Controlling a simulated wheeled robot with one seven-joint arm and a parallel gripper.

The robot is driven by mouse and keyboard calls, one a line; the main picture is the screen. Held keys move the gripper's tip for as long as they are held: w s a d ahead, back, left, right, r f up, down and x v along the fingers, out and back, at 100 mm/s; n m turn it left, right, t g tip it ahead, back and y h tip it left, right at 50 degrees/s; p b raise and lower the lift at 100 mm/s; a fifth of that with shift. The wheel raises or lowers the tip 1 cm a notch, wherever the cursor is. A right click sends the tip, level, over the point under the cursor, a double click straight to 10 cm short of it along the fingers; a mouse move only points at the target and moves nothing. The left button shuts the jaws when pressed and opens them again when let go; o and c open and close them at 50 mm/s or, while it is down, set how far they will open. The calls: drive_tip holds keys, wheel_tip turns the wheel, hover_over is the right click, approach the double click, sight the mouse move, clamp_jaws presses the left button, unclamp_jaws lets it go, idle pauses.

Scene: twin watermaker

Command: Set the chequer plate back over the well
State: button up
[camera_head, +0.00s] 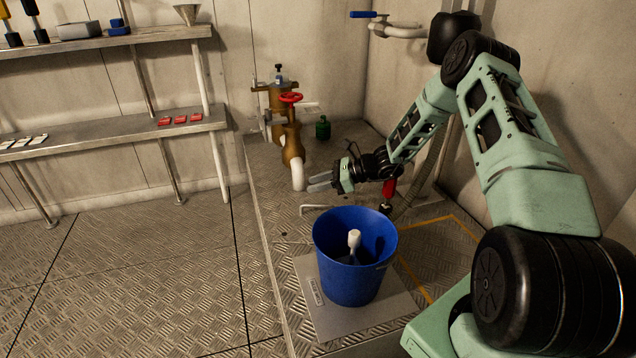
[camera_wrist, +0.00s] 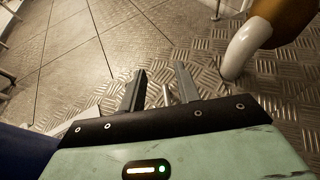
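Chequer-patterned metal covers the raised platform (camera_head: 285,225). I cannot tell a separate loose chequer plate from the rest, and no open well shows. A thin pale bent bar (camera_head: 322,208), like a handle, lies low behind the blue bucket. My gripper (camera_head: 318,182) reaches left above the platform, near the white pipe end and above the bar. In the wrist view my gripper (camera_wrist: 160,88) has its two fingers apart.
A blue bucket (camera_head: 330,265) with a white-topped object inside stands on a smooth grey plate (camera_head: 325,318). A brass valve with a red wheel (camera_head: 291,98) and white pipe (camera_head: 298,175) stands behind. Yellow lines (camera_head: 415,280) mark the platform at right. The left floor is clear.

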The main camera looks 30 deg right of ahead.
drive_tip(key=shift+s+f, duration=0.25)
drive_tip(key=shift+f, duration=0.15)
drive_tip(key=shift+r, duration=0.35)
drive_tip(key=r+p+v, duration=0.1)
drive_tip(key=p+v, duration=0.3)
drive_tip(key=v, duration=0.3)
drive_tip(key=s+a+r+n+g+h, duration=0.1)
drive_tip(key=s+a+r+n+g, duration=0.3)
drive_tip(key=a, duration=0.5)
drive_tip(key=s+a+r+n+g, duration=0.2)
drive_tip(key=s+a+r+n, duration=0.1)
drive_tip(key=a+n, duration=0.4)
drive_tip(key=s+a+r+n+g+h, duration=0.1)
drive_tip(key=s+a+r+n+g, duration=0.25)
drive_tip(key=a, duration=0.65)
drive_tip(key=s+a+r+n+h, duration=0.2)
drive_tip(key=s+n, duration=0.4)
drive_tip(key=s, duration=0.2)
drive_tip(key=s+a+r+n+h, duration=0.2)
drive_tip(key=s+a+n+h, duration=0.1)
drive_tip(key=s+n, duration=0.3)
drive_tip(key=s+a+r+n+h, duration=0.2)
drive_tip(key=s+n, duration=0.4)
drive_tip(key=s, duration=0.4)
drive_tip(key=shift+s+a+r+n+t+h, duration=0.2)
drive_tip(key=shift+a+r+n+t+h, duration=0.15)
drive_tip(key=shift+r+t+h, duration=0.15)
drive_tip(key=shift+r, duration=0.1)
